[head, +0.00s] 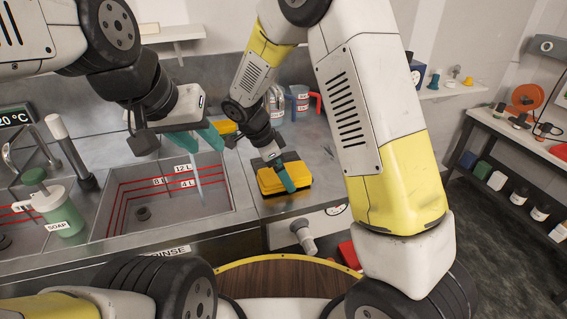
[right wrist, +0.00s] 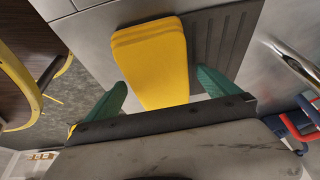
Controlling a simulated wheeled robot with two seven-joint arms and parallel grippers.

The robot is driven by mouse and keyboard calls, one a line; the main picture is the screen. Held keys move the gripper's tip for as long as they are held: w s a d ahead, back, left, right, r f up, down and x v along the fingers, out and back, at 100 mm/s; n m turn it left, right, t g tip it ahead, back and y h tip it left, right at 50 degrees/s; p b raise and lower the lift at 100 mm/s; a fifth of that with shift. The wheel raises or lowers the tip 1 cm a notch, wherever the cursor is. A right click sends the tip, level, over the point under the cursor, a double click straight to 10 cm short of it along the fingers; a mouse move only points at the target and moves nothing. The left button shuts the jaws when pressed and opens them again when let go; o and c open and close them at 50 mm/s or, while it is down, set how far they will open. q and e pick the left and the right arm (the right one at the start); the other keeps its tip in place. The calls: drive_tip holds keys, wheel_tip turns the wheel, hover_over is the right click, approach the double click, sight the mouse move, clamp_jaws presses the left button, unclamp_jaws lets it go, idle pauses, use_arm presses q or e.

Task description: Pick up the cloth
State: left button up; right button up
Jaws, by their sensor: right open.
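The yellow folded cloth (head: 296,180) lies on a dark ribbed mat at the right of the sink in the head view. It also shows large in the right wrist view (right wrist: 152,60), its near end between the two green fingers. My right gripper (right wrist: 160,82) is open over the cloth with a finger on either side; I cannot tell whether the fingers touch it. In the head view, my right gripper (head: 281,172) partly hides the cloth. My left gripper (head: 195,135) is above the sink, away from the cloth; its finger gap is unclear.
The sink (head: 150,190) with red level lines is left of the cloth. A green soap dispenser (head: 58,210) stands at far left. Jugs (head: 300,97) stand behind the cloth. A yellow item (head: 224,127) sits behind the left gripper. The counter (head: 318,150) right of the mat is clear.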

sight(288, 171)
drive_tip(key=c, duration=1.4)
drive_tip(key=shift+r, duration=0.1)
drive_tip(key=shift+r, duration=0.25)
wheel_tip(288, 171, up, 3)
drive_tip(key=s+d, duration=0.2)
drive_tip(key=s, duration=0.5)
drive_tip(key=s+d+r, duration=0.1)
drive_tip(key=s+d, duration=0.1)
drive_tip(key=s, duration=0.6)
drive_tip(key=shift+s+d+r, duration=0.15)
drive_tip(key=shift+s+d, duration=0.1)
drive_tip(key=shift+d, duration=0.05)
